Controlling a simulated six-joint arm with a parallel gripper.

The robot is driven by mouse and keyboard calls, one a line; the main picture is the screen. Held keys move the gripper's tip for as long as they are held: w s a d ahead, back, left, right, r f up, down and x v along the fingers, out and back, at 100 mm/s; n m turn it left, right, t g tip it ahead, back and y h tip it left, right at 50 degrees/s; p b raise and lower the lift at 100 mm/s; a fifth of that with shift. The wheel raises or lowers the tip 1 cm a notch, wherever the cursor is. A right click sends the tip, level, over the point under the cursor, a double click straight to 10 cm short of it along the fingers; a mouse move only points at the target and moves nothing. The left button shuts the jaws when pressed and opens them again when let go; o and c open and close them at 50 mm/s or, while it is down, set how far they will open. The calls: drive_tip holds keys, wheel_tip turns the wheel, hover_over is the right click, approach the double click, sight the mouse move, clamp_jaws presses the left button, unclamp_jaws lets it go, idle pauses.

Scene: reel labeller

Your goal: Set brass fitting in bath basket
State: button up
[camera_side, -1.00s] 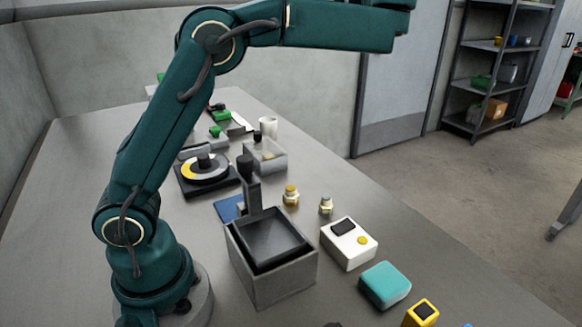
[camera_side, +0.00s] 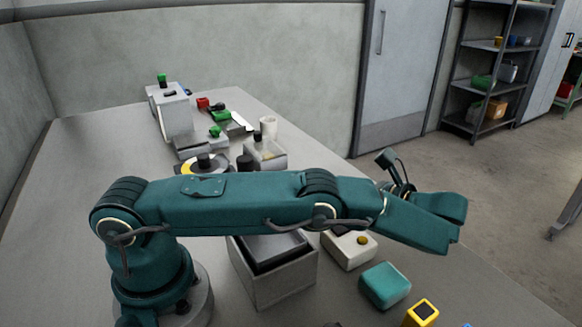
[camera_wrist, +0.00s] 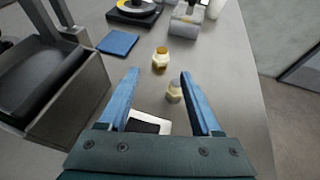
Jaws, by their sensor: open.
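The brass fitting (camera_wrist: 160,60) stands on the bench, ahead of my fingertips in the wrist view. A second fitting (camera_wrist: 174,92), grey-topped with a brass-coloured base, stands nearer, between my fingers in the picture. My gripper (camera_wrist: 159,74) is open and empty, with two blue fingers. The dark basket (camera_wrist: 38,72) sits in a grey bath box (camera_wrist: 75,108) at the left of the wrist view. The box (camera_side: 280,283) also shows in the side view, with the basket (camera_side: 275,252) partly behind my arm. My arm hides both fittings there.
A white box with a dark panel (camera_wrist: 150,122) lies below my fingers; a teal block (camera_side: 385,285) and a yellow block (camera_side: 421,312) are nearby. A blue pad (camera_wrist: 117,43), a reel stand (camera_wrist: 133,15) and an open tray (camera_wrist: 187,22) lie farther back.

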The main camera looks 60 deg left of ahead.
drive_tip(key=shift+x, duration=3.05)
drive_tip(key=shift+w+f+x, duration=0.1)
drive_tip(key=shift+f+x, duration=0.05)
drive_tip(key=shift+x, duration=1.15)
drive_tip(key=shift+w+f+x, duration=0.1)
drive_tip(key=shift+w+x, duration=0.05)
drive_tip(key=shift+x, duration=1.2)
clamp_jaws()
